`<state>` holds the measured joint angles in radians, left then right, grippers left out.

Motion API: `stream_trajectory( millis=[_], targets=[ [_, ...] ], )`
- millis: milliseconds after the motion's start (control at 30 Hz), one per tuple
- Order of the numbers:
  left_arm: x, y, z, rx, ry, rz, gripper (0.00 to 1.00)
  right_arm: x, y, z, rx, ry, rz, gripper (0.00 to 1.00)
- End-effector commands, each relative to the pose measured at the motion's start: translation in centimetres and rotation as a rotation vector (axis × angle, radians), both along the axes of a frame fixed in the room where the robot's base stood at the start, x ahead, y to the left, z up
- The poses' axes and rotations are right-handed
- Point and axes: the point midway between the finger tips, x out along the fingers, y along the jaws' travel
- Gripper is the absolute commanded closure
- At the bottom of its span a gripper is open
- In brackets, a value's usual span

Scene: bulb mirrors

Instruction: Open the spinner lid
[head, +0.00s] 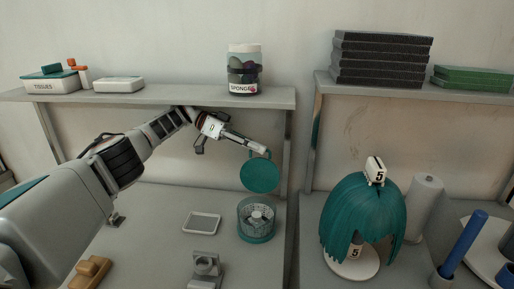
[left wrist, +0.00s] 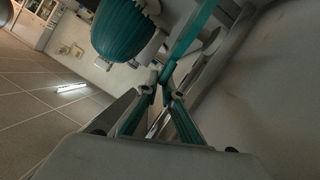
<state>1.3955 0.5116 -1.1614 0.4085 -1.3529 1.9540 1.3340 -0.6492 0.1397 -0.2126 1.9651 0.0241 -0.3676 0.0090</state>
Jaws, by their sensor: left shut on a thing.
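The spinner (head: 257,232) stands on the lower counter in the head view, a clear slotted bowl with a teal base and a pale part inside. Its round teal lid (head: 260,177) is tilted up above the bowl's back, so the bowl's top is uncovered. Whether the lid touches the bowl's rim I cannot tell. My left gripper (head: 262,151) is at the lid's upper edge and shut on it. In the left wrist view, the fingertips (left wrist: 167,88) close on the teal lid (left wrist: 192,42), seen nearly edge-on. My right gripper is not in view.
A small grey tray (head: 202,223) and a grey fixture (head: 206,265) lie left of the spinner. A teal wig (head: 352,215) on a stand is to the right. A shelf above holds a jar (head: 244,70) and a tissue box (head: 50,84).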

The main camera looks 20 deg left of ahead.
Motion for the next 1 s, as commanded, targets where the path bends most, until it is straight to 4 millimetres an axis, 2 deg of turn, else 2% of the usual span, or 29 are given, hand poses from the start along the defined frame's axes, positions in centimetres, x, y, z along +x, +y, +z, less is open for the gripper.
stream_trajectory(
  millis=[567,600,633,1000],
  targets=[
    [-0.06,-0.01,-0.41,0.006,0.003,-0.001,1.00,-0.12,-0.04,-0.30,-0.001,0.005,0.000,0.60],
    [-0.06,-0.01,-0.41,0.006,0.003,-0.001,0.83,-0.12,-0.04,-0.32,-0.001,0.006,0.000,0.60],
    [-0.07,-0.01,-0.39,0.005,0.003,0.000,0.77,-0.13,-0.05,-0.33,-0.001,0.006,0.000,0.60],
    [-0.04,0.00,-0.20,0.002,0.001,0.000,0.77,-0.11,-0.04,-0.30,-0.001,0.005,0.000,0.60]
  ],
)
